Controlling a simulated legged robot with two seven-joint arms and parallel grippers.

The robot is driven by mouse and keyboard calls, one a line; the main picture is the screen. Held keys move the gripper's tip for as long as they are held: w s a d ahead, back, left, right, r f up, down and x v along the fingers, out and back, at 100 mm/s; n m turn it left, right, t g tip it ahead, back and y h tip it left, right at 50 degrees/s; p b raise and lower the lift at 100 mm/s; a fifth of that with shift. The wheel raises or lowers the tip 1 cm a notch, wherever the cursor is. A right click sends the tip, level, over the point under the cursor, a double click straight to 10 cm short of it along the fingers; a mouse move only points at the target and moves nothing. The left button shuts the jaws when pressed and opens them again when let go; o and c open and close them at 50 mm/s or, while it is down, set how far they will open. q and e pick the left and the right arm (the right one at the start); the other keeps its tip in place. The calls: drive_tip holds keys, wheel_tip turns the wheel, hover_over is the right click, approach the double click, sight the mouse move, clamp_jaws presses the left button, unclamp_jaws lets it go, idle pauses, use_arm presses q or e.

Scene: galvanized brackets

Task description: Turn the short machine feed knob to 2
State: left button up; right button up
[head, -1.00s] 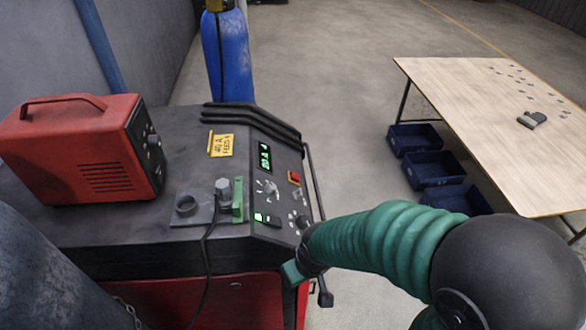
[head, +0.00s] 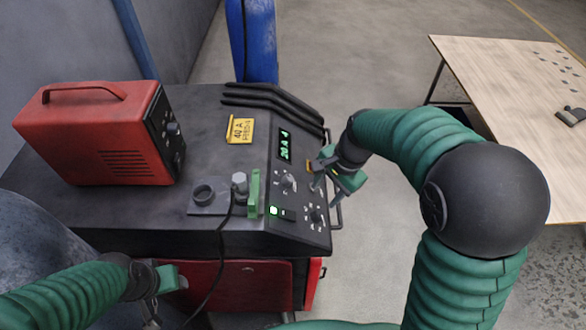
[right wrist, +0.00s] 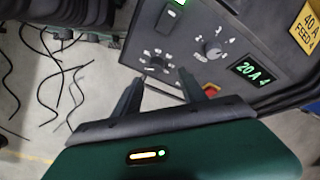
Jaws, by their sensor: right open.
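The short black machine (head: 110,225) has a sloped panel with an upper knob (head: 287,183) and a lower knob (head: 316,215). In the right wrist view they are the knob near the display (right wrist: 213,52) and the other knob (right wrist: 157,62). The green display (head: 285,145) reads 20 A 4. My right gripper (head: 322,178) is open over the panel's right side. In the right wrist view its fingertips (right wrist: 160,76) lie either side of the lower knob, apparently short of it. My left gripper (head: 155,296) is at lower left, its jaws unclear.
A yellow sign (head: 240,130) on the machine reads 40 A FEED 4. A red box unit (head: 95,135) stands on top. A handrail edges the right side. A wooden table (head: 490,90) stands at right.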

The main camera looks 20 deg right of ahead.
drive_tip(key=w+r+m+y+p, duration=0.2)
drive_tip(key=w+r+m+p, duration=0.1)
drive_tip(key=w+r+m, duration=0.55)
approach(290, 177)
drive_tip(key=shift+n, duration=0.25)
drive_tip(key=p+x, duration=0.2)
drive_tip(key=x, duration=0.5)
drive_tip(key=shift+f, duration=0.45)
drive_tip(key=shift+a+f, duration=0.1)
drive_tip(key=shift+f, duration=0.2)
drive_tip(key=shift+a+f, duration=0.15)
drive_tip(key=shift+a, duration=0.1)
drive_tip(key=shift+w+d, duration=0.1)
clamp_jaws()
